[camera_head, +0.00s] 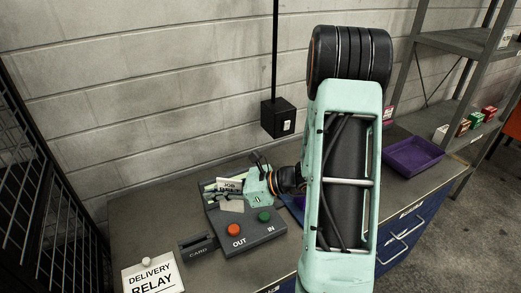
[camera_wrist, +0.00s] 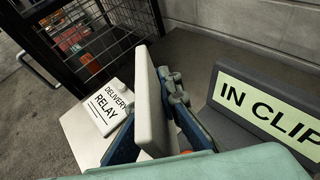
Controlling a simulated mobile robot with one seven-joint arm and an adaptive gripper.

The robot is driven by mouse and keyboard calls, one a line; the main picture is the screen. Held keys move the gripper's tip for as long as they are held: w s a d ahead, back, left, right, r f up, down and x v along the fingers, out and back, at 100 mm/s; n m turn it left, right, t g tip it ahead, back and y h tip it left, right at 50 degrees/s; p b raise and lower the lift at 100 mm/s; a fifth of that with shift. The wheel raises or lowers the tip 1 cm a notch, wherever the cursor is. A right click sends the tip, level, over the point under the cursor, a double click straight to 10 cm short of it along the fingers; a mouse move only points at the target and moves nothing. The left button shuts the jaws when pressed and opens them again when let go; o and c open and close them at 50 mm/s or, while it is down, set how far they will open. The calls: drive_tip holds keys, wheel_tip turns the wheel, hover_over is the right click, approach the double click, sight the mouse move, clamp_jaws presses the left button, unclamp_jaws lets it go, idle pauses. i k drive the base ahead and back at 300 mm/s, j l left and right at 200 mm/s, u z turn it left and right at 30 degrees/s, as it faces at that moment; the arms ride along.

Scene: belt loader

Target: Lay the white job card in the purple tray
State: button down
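The white job card (camera_head: 229,185) is upright at the back of the grey panel, with "JOB" readable on it. In the wrist view it is a thick pale slab (camera_wrist: 150,100) between the two blue-grey fingers. My gripper (camera_head: 222,193) is shut on it, beside the "IN CLIP" strip (camera_wrist: 268,110). Whether the card still touches the clip is hidden. The purple tray (camera_head: 412,157) lies on the counter at the right, beyond my arm, and looks empty. It is well apart from my gripper.
The grey panel (camera_head: 262,235) has a red OUT button (camera_head: 233,230) and a green IN button (camera_head: 264,216). A CARD block (camera_head: 198,248) and a "DELIVERY RELAY" sign (camera_head: 152,277) stand at left. A purple-blue patch (camera_head: 297,207) shows partly behind my arm. Wall and black box (camera_head: 278,117) bound the back.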

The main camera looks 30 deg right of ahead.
sight(411, 158)
drive_tip(key=k+l, duration=0.25)
drive_tip(key=k+l+z, duration=0.2)
drive_tip(key=k+l, duration=0.2)
drive_tip(key=l, duration=0.2)
drive_tip(key=l+z, duration=0.1)
drive_tip(key=l, duration=0.9)
drive_tip(key=i+l+z, duration=0.1)
drive_tip(key=l, duration=0.2)
drive_tip(key=i+l+z, duration=0.1)
drive_tip(key=i+l, duration=0.15)
drive_tip(key=i, duration=0.15)
drive_tip(key=i+l+z, duration=0.1)
drive_tip(key=i+l, duration=0.15)
drive_tip(key=i, duration=0.2)
